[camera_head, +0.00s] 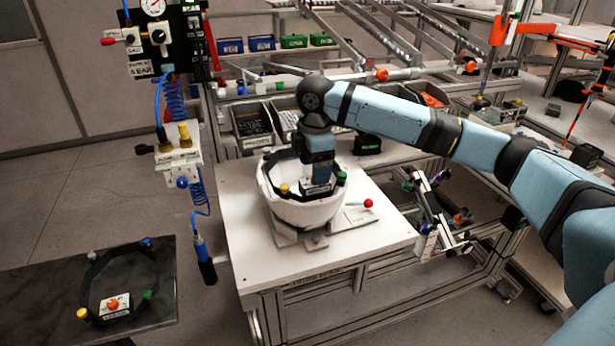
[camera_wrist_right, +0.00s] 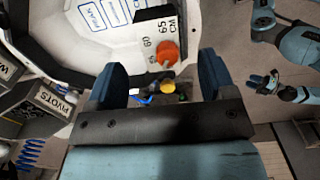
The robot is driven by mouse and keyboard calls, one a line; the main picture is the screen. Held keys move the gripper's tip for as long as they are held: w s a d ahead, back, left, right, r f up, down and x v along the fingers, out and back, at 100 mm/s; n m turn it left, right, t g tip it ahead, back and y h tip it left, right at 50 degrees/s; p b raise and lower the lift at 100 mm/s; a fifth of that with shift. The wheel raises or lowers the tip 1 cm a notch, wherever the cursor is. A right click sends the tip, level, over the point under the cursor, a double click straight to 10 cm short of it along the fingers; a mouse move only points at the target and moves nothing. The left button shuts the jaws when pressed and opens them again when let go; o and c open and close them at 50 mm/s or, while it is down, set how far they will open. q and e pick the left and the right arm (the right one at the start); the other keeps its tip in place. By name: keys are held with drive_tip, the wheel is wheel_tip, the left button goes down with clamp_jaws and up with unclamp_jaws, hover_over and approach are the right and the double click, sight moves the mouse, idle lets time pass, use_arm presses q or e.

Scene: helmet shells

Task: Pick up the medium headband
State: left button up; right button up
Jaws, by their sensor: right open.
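My right gripper (camera_head: 318,180) points down inside the white helmet shell (camera_head: 300,212) on the bench. In the right wrist view its two blue fingers (camera_wrist_right: 162,72) are apart, with an orange knob (camera_wrist_right: 167,53) and a white panel marked "60 65 CM" beyond their tips. A black headband (camera_head: 267,160) with yellow and green knobs sits in the shell, partly hidden by the gripper. Another black octagonal headband (camera_head: 90,278) with blue, green, yellow and orange knobs lies on the left. I cannot tell which is medium. My left gripper is not in the head view.
The second headband lies on a dark table (camera_head: 160,310). The white bench (camera_head: 240,225) carries the shell's stand and a red-knobbed lever (camera_head: 368,203). A hanging blue-handled tool (camera_head: 204,258) is left of the bench. Labelled bins (camera_head: 252,122) stand behind it.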

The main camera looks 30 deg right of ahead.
wheel_tip(320, 180, down, 3)
drive_tip(key=shift+d+f, duration=0.1)
drive_tip(key=shift+f, duration=0.1)
drive_tip(key=shift+c, duration=0.2)
drive_tip(key=c, duration=1)
drive_tip(key=shift+r, duration=0.15)
